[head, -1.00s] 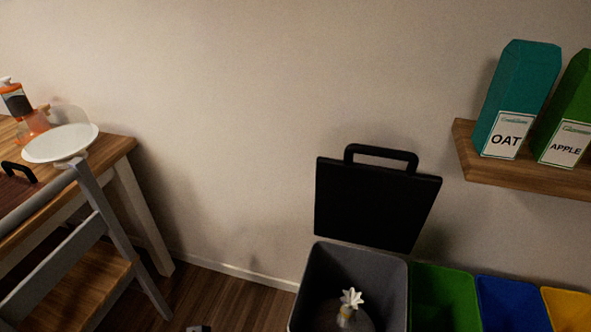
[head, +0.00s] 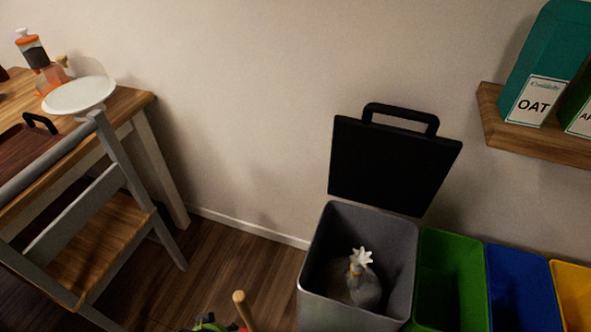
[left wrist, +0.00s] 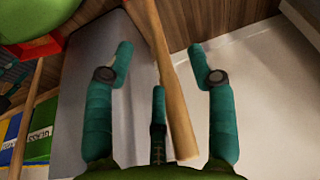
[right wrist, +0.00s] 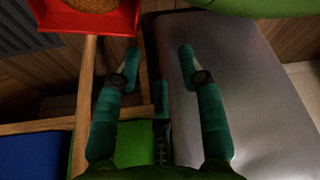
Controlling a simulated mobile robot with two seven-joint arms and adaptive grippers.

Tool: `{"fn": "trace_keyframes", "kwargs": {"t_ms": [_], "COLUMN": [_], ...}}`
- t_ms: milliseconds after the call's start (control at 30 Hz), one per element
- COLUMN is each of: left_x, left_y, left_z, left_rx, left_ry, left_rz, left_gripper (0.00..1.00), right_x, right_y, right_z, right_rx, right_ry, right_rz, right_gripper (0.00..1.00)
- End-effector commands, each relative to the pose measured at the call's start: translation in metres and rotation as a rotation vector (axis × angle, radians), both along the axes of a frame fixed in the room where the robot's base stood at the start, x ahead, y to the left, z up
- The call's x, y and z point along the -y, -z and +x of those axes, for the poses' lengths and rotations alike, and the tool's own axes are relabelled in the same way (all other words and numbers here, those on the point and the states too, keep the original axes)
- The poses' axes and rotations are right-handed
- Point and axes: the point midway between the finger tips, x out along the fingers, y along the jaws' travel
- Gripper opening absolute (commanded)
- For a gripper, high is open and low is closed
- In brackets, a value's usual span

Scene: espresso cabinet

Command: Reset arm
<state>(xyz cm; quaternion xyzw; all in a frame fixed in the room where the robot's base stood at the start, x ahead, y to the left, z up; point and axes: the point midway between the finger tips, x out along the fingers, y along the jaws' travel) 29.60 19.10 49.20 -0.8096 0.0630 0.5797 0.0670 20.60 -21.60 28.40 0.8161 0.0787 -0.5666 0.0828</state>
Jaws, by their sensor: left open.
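In the left wrist view my left gripper (left wrist: 160,47) has its two teal fingers spread apart. A wooden stick (left wrist: 170,85) runs lengthwise through the picture between these fingers; I cannot tell whether it touches them. In the right wrist view my right gripper (right wrist: 160,49) also has its fingers spread, with nothing seen between them. In the head view neither gripper shows clearly.
An open grey bin (head: 318,250) with a tied bag (head: 364,282) inside stands by the wall, its black lid (head: 390,165) raised. Green (head: 452,270), blue (head: 520,290) and yellow bins stand right of it. A grey chair (head: 120,235) and wooden table stand at left.

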Motion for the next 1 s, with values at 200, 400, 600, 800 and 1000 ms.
{"fn": "trace_keyframes", "kwargs": {"t_ms": [200, 400, 600, 800, 1000], "left_x": [-0.004, -0.011, -0.021, -0.026, -0.029], "left_y": [0.088, 0.152, 0.194, 0.175, 0.135], "left_z": [-0.01, -0.037, -0.072, -0.114, -0.166], "left_rx": [0.001, 0.011, 0.019, -0.023, -0.136], "left_ry": [0.013, 0.027, 0.039, 0.042, 0.033], "left_rz": [0.003, 0.004, 0.006, 0.009, 0.018], "left_gripper": [0.56, 0.56, 0.56, 0.56, 0.56], "right_x": [0.0, 0.0, 0.0, 0.002, 0.004], "right_y": [0.0, 0.0, 0.0, -0.032, -0.072], "right_z": [0.0, 0.0, 0.0, -0.026, -0.077], "right_rx": [0.0, 0.0, 0.0, -0.056, -0.166], "right_ry": [0.0, 0.0, 0.0, 0.004, 0.012], "right_rz": [0.0, 0.0, 0.0, -0.006, -0.017], "right_gripper": [0.4, 0.4, 0.4, 0.4, 0.4]}}
